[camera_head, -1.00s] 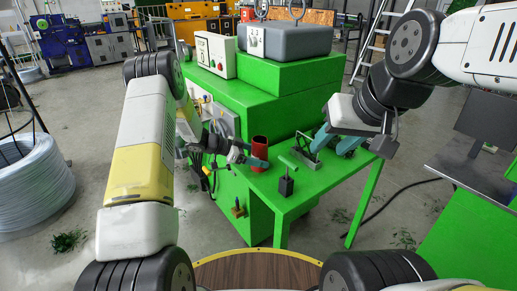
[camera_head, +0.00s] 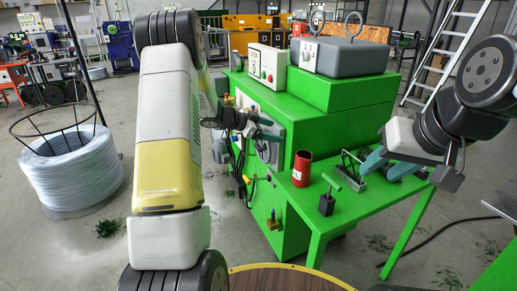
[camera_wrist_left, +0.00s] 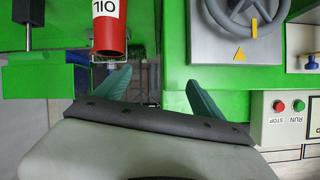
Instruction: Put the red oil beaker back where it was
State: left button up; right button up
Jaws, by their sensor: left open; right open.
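The red oil beaker (camera_head: 302,168) stands upright on the green table's (camera_head: 345,212) left end, beside the green machine. In the left wrist view the beaker (camera_wrist_left: 109,30) shows its white OIL label, upside down there, above the left finger. My left gripper (camera_head: 266,127) is open and empty, to the left of and above the beaker in the head view. In the wrist view its teal fingers (camera_wrist_left: 160,90) are spread apart, with nothing between them. My right gripper (camera_head: 385,165) is open, over the table right of the beaker, by a dark metal frame.
A dark T-handled tool (camera_head: 327,195) stands close to the beaker's right. The green machine (camera_head: 312,112) with its handwheel (camera_wrist_left: 250,12) and a control box (camera_wrist_left: 285,117) borders the left gripper. A wire coil (camera_head: 75,175) stands at far left on open floor.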

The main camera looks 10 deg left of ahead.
pick_arm(q)
jog(key=a+r+n+t+y, duration=0.3)
jog(key=a+r+t+y, duration=0.1)
jog(key=r, duration=0.8)
jog(key=s+a+r+n+y, duration=0.5)
jog(key=s+r+n+y, duration=0.1)
jog(key=s+r, duration=0.2)
jog(key=s+d+f+n+g, duration=0.1)
jog(key=s+d+f+g, duration=0.1)
jog(key=s, duration=0.8)
jog(key=s+d+f+n+g+h, duration=0.1)
jog(key=s+d, duration=0.1)
jog(key=s, duration=0.9)
jog(key=s+d+f+n+g+h, duration=0.1)
jog(key=s+d+f+g, duration=0.1)
jog(key=s, duration=0.8)
jog(key=shift+s+d+f+n+g, duration=0.15)
jog(key=shift+d+f+n+g, duration=0.2)
jog(key=shift+d, duration=0.2)
jog(key=shift+r, duration=0.1)
jog(key=shift+c, duration=0.5)
